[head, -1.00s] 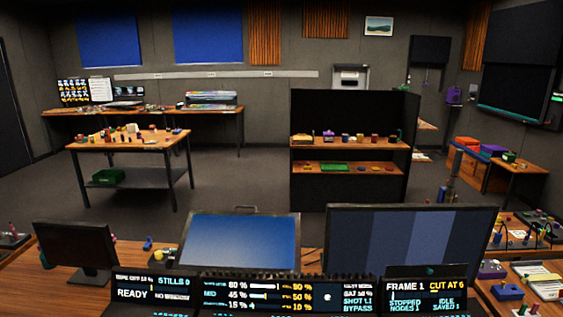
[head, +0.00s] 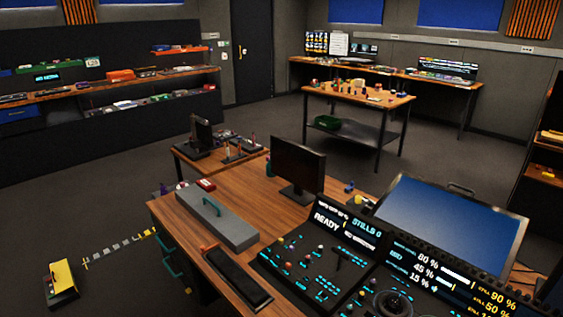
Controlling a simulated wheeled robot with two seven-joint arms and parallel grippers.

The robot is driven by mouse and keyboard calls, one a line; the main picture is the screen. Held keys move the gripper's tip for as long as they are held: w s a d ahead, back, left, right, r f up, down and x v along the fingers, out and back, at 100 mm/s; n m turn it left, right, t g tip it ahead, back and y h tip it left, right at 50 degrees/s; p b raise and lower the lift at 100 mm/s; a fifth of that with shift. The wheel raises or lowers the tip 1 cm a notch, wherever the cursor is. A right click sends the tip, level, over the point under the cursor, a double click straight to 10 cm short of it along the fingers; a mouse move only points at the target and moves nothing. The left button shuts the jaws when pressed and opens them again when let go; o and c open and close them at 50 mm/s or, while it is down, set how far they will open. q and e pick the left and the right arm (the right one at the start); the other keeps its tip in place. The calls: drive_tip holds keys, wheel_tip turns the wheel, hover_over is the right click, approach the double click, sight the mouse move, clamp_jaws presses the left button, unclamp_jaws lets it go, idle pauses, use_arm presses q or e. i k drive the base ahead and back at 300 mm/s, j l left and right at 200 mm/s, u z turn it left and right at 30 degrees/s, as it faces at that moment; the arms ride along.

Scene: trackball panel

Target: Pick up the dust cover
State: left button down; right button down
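A long, low grey cover with a teal handle on top, which looks like the dust cover (head: 222,226), lies on the left part of the wooden desk (head: 247,187). The control panel (head: 318,262) with lit keys, knobs and a round trackball-like dial (head: 392,304) is to its right. A dark padded strip (head: 238,277) lies in front of the cover, by the desk's near edge. Neither of my grippers is in view.
A black monitor (head: 298,165) stands behind the cover, and a large blue screen (head: 450,222) is on the right. A small side table (head: 222,152) adjoins the desk's far left. A yellow box (head: 63,279) is on the floor at left. Open floor lies beyond.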

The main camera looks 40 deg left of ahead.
sight(231, 230)
drive_tip(key=u, duration=1.95)
drive_tip(key=z, duration=0.4)
drive_tip(key=i+j+z, duration=0.65)
drive_tip(key=j+z, duration=0.15)
drive_tip(key=j, duration=0.1)
